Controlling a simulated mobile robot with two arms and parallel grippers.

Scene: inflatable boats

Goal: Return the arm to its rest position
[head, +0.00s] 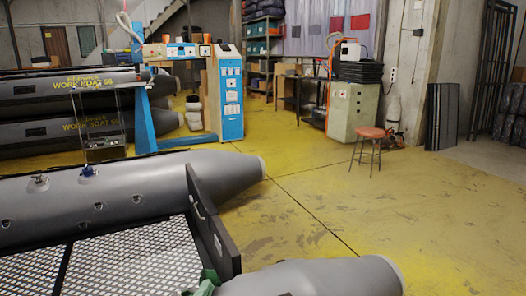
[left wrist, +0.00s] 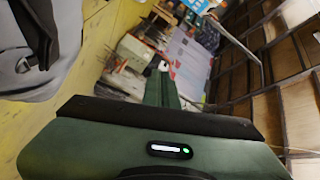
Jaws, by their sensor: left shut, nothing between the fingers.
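My left gripper (head: 206,282) shows in the head view only as a small green part at the bottom edge, in front of the near grey boat's (head: 130,190) dark end board. It is shut and holds nothing. The left wrist view is filled at the bottom by a dark green part of my own arm with a small white and green light. The rest of the left arm is out of the head view. My right gripper is in neither view.
Grey inflatable boats (head: 45,92) are stacked at the left. A blue and white workstation (head: 230,98), a grey-green cabinet (head: 352,110) and a red stool (head: 371,133) stand farther back. The yellow floor (head: 330,195) is clear at the middle and right.

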